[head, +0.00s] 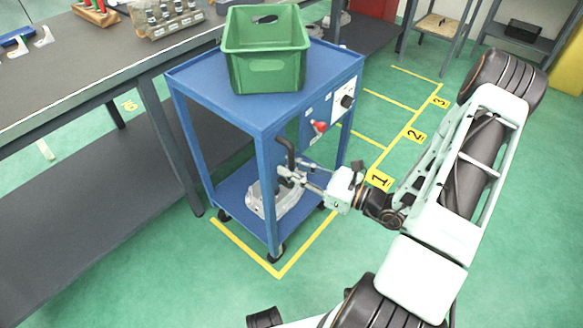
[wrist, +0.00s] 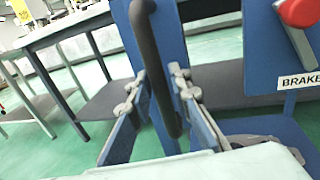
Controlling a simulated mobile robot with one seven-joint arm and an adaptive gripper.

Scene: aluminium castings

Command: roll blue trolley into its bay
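The blue trolley (head: 262,120) stands upright beside the long workbench, with a green crate (head: 266,62) on its top and a grey metal casting (head: 278,200) on its lower shelf. Its dark upright handle (head: 284,148) is on the near side and fills the middle of the wrist view (wrist: 150,60). My gripper (head: 288,176) is at the handle. In the wrist view its fingers (wrist: 163,92) are spread on either side of the bar, with a gap seeming to show. A red brake knob (head: 319,126) is on the trolley; the BRAKE label (wrist: 299,81) shows in the wrist view.
Yellow floor lines (head: 280,272) form a corner around the trolley's near feet. Bays marked 1 (head: 379,179), 2 (head: 414,135) and 3 (head: 439,101) run back to the right; their visible floor looks clear. The workbench (head: 90,80) borders the left side.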

